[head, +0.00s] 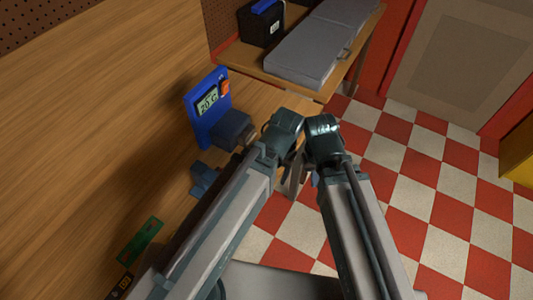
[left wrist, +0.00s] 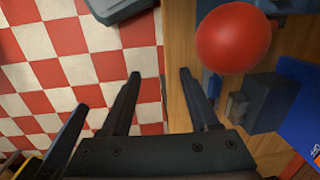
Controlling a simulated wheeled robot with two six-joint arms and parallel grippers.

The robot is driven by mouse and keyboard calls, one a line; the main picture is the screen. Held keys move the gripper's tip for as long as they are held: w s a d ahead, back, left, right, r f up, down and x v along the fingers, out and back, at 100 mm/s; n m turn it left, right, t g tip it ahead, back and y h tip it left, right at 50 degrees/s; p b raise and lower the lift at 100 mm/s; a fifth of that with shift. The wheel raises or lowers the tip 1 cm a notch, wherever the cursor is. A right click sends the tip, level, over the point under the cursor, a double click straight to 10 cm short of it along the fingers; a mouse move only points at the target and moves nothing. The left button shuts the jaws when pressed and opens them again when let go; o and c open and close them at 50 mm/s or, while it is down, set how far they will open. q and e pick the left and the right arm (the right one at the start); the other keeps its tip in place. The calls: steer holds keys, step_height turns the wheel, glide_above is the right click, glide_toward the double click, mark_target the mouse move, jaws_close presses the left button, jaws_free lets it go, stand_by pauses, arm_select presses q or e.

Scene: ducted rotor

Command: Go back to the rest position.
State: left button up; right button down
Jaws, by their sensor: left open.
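My left gripper (left wrist: 159,73) is open in the left wrist view, with nothing between its two dark fingers. It hangs over the workbench's edge, with checkered floor to the left and wood to the right. In the head view my own left arm mostly hides it. My right gripper (head: 297,178) shows only in small part in the head view, below the two arm joints, and its jaws cannot be made out. No separate object is named by the task.
A blue device (head: 207,108) with a temperature display stands on the wooden workbench (head: 75,130), near dark blue blocks (head: 232,130). A green card (head: 140,240) lies nearer. A red ball (left wrist: 233,38) is close to the left gripper. A grey case (head: 305,55) lies on a back table.

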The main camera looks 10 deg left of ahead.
arm_select(q)
step_height(320, 180, down, 6)
steer(key=b, duration=0.5)
steer(key=shift+r+b, duration=0.1)
steer(key=shift+b, duration=0.3)
stand_by(1.7)
